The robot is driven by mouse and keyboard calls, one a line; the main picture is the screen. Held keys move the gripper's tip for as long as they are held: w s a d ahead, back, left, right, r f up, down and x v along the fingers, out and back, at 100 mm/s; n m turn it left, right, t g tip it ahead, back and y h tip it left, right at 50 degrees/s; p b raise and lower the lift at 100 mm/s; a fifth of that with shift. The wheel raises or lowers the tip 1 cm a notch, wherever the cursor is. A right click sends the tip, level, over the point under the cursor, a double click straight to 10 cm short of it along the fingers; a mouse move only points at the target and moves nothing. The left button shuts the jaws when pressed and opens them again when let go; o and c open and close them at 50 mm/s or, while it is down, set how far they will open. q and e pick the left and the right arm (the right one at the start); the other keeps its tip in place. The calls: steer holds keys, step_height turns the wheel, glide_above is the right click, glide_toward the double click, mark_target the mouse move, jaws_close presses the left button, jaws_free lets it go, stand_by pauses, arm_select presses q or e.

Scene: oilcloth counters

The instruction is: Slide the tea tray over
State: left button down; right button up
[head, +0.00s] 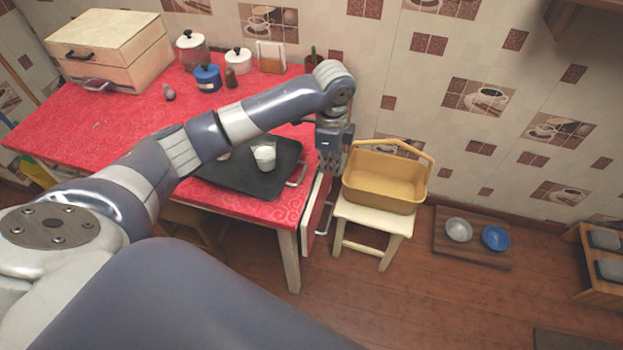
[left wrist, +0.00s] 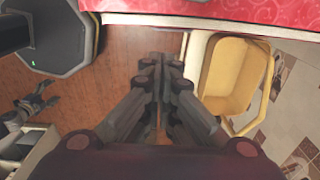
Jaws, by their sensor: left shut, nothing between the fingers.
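The dark tea tray (head: 240,178) lies on the red-covered table (head: 95,127), near its right end. It has a metal handle (head: 298,176) on its right side. A glass of white liquid (head: 264,155) stands on it. My left arm covers part of the tray's far left side. My left gripper (head: 329,168) points down, shut and empty, just right of the tray and apart from its handle. In the left wrist view the left gripper's fingers (left wrist: 160,68) meet over the floor, beside the table edge (left wrist: 220,20). A dark fingered shape at that view's lower left looks like my right gripper (left wrist: 42,102); its opening is unclear.
A yellow basket (head: 385,187) stands on a white stool (head: 375,217) close right of my left gripper. A red-faced panel (head: 315,212) is at the table's right end. Canisters (head: 207,78) and a wooden box (head: 108,45) stand farther back. Two bowls (head: 495,238) sit on a floor board.

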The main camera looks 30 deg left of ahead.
mark_target(311, 181)
arm_select(q)
steer(key=a+f, duration=0.1)
steer(key=f, duration=0.2)
steer(key=a+f+p, duration=0.1)
steer(key=f, duration=0.1)
steer(key=a+f, duration=0.1)
steer(key=f, duration=0.2)
steer(key=shift+s+a+f+p, duration=0.1)
steer(key=shift+s+f+p, duration=0.05)
steer(key=shift+f+p, duration=0.2)
steer(key=shift+s+a, duration=0.25)
steer(key=shift+a, duration=0.55)
arm_select(e)
steer(key=shift+s+a+r, duration=0.1)
steer(key=shift+s+r, duration=0.2)
steer(key=shift+r, duration=0.2)
steer(key=shift+s+a+r, duration=0.1)
steer(key=shift+s+r, duration=0.15)
steer(key=shift+r, duration=0.25)
steer(key=shift+d, duration=0.15)
